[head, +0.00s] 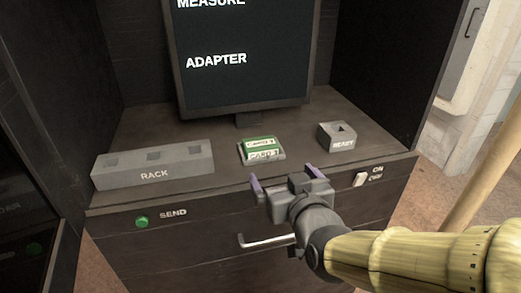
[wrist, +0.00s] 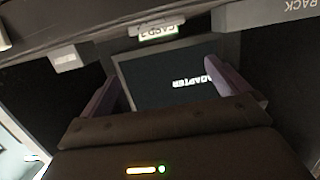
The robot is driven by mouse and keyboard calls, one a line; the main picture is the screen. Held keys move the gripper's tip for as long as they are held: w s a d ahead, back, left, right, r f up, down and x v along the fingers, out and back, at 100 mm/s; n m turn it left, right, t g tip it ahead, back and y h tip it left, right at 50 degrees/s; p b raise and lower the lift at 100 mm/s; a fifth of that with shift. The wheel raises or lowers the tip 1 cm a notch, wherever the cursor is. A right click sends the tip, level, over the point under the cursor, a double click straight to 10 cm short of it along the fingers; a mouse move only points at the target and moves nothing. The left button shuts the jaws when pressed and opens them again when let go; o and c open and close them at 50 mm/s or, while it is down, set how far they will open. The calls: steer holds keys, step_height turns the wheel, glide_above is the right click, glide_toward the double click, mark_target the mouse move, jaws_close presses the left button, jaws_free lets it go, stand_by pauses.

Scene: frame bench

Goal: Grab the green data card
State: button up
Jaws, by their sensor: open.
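The green data card (head: 261,145) lies on the bench top between the rack and the small grey block. It has white labels, the front one reading like "CARD 1". In the wrist view the card (wrist: 158,30) shows near the top, upside down, beyond the gap between my fingers. My gripper (head: 285,179) is open and empty, with purple fingers, just in front of the bench's front edge and nearer than the card. In the wrist view my two fingers (wrist: 165,80) stand apart with nothing between them. The gripper does not touch the card.
A grey rack (head: 153,166) with square slots stands left. A grey block marked "READY" (head: 338,137) stands right. A screen (head: 243,85) reading "ADAPTER" rises behind. The front panel has a green SEND button (head: 142,221), a metal handle (head: 267,241) and a white ON/OFF switch (head: 360,180).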

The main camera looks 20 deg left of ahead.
mark_target(267, 169)
steer(key=p+x, duration=0.2)
steer(key=p, duration=0.1)
steer(key=p+x, duration=0.3)
steer(key=shift+w+a+r, duration=0.15)
steer(key=shift+w+a, duration=0.1)
steer(key=shift+w, duration=0.05)
steer(key=p, duration=0.2)
steer(key=w+p, duration=0.1)
steer(key=shift+a+p, duration=0.25)
steer(key=shift+p, duration=0.1)
steer(key=shift+p, duration=0.4)
steer(key=p, duration=0.3)
steer(key=shift+w+a+f, duration=0.1)
steer(key=shift+w+f, duration=0.05)
steer(key=shift+f, duration=0.1)
steer(key=shift+f+p+x, duration=0.1)
steer(key=shift+p+x, duration=0.25)
steer(key=shift+x, duration=0.9)
steer(key=shift+f+p+x, duration=0.15)
steer(key=shift+p+x, duration=0.2)
steer(key=shift+x, duration=0.9)
